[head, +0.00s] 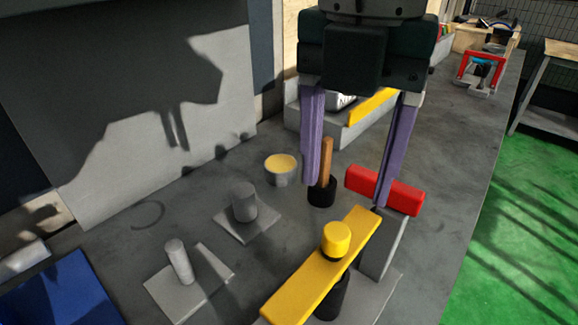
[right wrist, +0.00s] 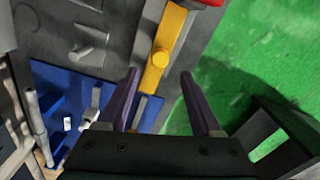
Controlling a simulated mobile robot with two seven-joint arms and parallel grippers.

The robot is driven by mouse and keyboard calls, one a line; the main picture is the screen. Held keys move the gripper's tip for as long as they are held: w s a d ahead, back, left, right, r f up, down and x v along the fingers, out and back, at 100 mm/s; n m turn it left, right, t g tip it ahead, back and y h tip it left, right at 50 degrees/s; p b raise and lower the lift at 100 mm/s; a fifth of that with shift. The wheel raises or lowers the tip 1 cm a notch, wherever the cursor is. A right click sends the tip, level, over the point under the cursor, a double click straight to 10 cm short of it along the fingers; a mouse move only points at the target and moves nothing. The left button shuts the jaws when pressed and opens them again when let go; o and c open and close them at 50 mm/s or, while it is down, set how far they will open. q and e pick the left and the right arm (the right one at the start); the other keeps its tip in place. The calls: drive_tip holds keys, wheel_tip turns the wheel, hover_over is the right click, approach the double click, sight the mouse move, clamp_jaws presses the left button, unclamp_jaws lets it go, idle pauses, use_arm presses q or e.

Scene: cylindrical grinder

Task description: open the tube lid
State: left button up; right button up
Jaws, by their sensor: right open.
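A yellow bar (head: 305,285) with a round yellow knob (head: 336,238) lies over a black cylinder (head: 331,300) at the front; I cannot tell for sure which part is the tube lid. The bar's far end is by an upright grey block (head: 383,248). My right gripper (head: 348,203) is open and empty, its purple fingers pointing down beyond the knob in the head view. In the right wrist view the yellow bar (right wrist: 172,30) and its knob (right wrist: 160,59) show ahead, between the fingertips (right wrist: 160,73). My left gripper is out of view.
A red bar (head: 405,198) is close by the right finger. A wooden rod (head: 327,158) stands in a black holder near the left finger. Grey posts on plates (head: 180,260) and a yellow-topped cup (head: 281,168) stand to the left. Green floor (head: 530,215) lies right.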

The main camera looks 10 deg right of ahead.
sight(338, 231)
wheel_tip(338, 231, down, 9)
drive_tip(key=shift+r, duration=0.15)
clamp_jaws()
idle(0.6)
idle(0.9)
